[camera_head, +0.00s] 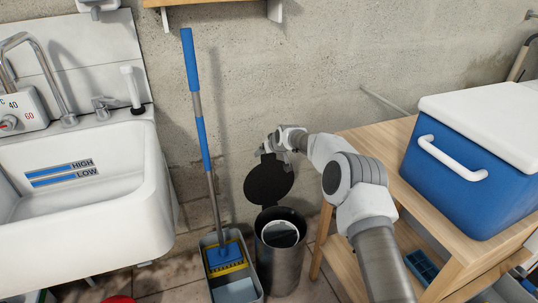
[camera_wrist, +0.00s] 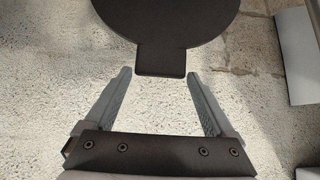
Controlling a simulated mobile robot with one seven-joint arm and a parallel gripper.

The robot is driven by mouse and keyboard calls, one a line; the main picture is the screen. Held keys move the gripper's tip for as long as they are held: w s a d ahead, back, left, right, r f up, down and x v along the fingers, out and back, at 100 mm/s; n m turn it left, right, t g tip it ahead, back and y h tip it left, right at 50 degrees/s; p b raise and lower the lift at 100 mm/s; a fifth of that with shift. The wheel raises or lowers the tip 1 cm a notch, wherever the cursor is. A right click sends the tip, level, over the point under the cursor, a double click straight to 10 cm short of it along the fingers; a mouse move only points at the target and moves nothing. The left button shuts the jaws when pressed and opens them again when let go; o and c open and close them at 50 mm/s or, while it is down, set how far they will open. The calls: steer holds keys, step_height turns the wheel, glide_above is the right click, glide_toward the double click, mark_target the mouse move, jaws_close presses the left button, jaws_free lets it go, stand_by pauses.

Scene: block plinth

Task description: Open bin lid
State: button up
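The bin (camera_head: 281,255) is a dark metal cylinder on the floor with a pale inner bucket (camera_head: 280,234) showing in its mouth. Its round black lid (camera_head: 268,181) stands raised, nearly upright, above the bin's back. In the wrist view the lid (camera_wrist: 165,18) is at the top, with its square tab (camera_wrist: 161,60) pointing down between my fingers. My gripper (camera_wrist: 161,82) is open, its fingers wide apart on either side of the tab and not seen touching it. In the head view my gripper (camera_head: 270,152) is at the lid's top edge.
A mop bucket (camera_head: 235,285) with a blue mop (camera_head: 206,155) stands left of the bin, close to it. A wooden table (camera_head: 385,150) with a blue cooler (camera_head: 455,175) is at right. A white sink (camera_head: 85,220) is at left. A concrete wall (camera_head: 330,60) is behind.

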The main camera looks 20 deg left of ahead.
steer(key=shift+o, duration=0.5)
steer(key=shift+s+f, duration=0.1)
steer(key=shift+f, duration=0.15)
steer(key=shift+d, duration=0.1)
steer(key=p+v, duration=0.4)
steer(key=v, duration=1.3)
steer(key=shift+r+p, duration=0.25)
steer(key=shift+p, duration=0.1)
